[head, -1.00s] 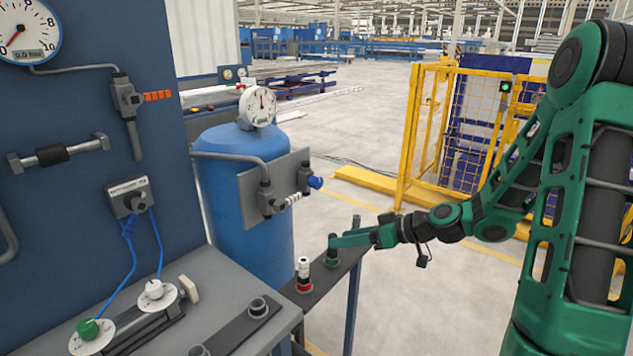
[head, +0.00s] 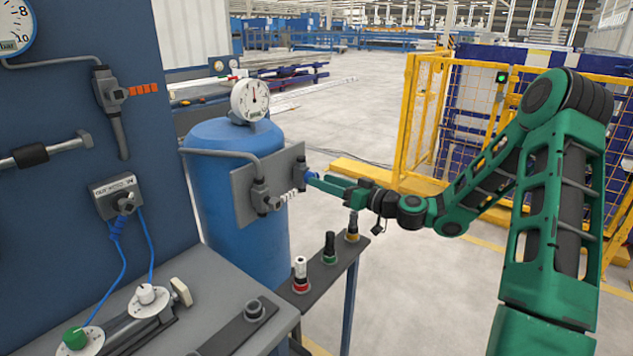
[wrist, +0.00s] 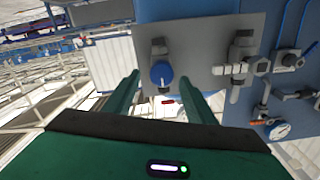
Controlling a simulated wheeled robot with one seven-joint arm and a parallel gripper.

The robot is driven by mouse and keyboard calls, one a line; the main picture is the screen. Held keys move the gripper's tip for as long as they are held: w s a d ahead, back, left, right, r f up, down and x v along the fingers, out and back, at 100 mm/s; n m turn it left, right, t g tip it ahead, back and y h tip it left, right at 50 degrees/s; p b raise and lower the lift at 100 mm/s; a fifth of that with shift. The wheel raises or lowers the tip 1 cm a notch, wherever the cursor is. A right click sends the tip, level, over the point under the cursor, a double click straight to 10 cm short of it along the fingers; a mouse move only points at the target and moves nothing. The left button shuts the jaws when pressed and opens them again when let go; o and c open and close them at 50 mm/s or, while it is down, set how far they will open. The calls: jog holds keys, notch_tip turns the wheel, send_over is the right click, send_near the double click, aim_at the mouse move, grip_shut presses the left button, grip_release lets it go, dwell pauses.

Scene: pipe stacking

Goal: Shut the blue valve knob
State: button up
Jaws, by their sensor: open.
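The blue valve knob (head: 312,176) sits on the right end of a grey plate (head: 242,190) mounted on the blue tank (head: 225,165). In the wrist view the blue knob (wrist: 162,73) has a white line on its face and lies ahead, between the lines of my two fingers. My gripper (head: 328,184) is open, with its green fingertips close to the knob in the head view. The wrist view shows the fingers of my gripper (wrist: 158,88) apart on either side of the knob. Whether they touch it I cannot tell.
A second valve (head: 262,198) is on the same plate, left of the knob. Red, green and yellow-ringed pieces stand on a narrow dark shelf (head: 318,275) below my gripper. A yellow fence (head: 440,120) stands behind my arm. Open floor lies beyond the tank.

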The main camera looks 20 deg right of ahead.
jog(key=shift+x, duration=1.65)
jog(key=shift+s, duration=0.1)
jog(key=c, duration=1)
jog(key=shift+c, duration=0.2)
jog(key=shift+d+f+m, duration=0.1)
jog(key=shift+m, duration=2.85)
jog(key=shift+d+f+m, duration=0.1)
jog(key=shift+m, duration=2.9)
jog(key=shift+d+f+m, duration=0.1)
jog(key=shift+m, duration=2.85)
